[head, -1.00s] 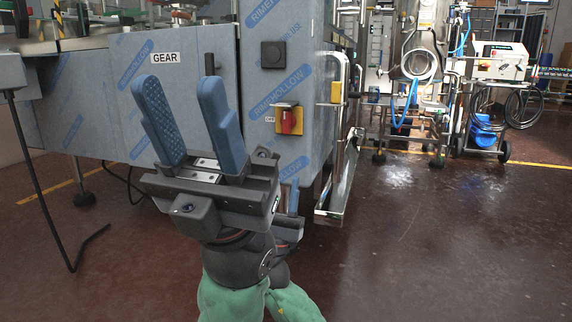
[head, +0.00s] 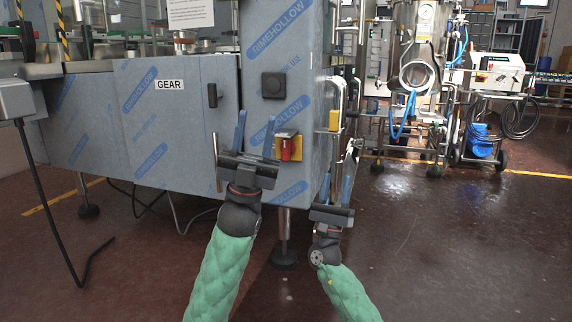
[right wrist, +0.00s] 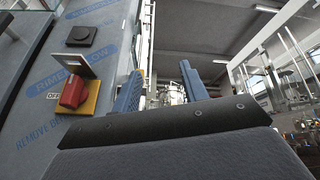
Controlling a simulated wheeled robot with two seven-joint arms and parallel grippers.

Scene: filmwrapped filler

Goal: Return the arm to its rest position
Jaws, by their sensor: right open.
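My left gripper (head: 255,145) is in the head view in front of the grey cabinet, pointing away from me. Its two blue fingers stand apart with nothing between them. My right gripper (head: 336,188) is to the right of it and lower, near the cabinet's right corner. In the right wrist view its blue fingers (right wrist: 163,92) are spread, with no object between them. Both green-sleeved arms come up from the bottom of the head view.
The cabinet (head: 140,130) fills the left and middle. Its red rotary switch (head: 287,148) is close to my left gripper and also shows in the right wrist view (right wrist: 75,93). A wheeled machine (head: 497,70) stands at the back right. Floor at the right (head: 470,250) is clear.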

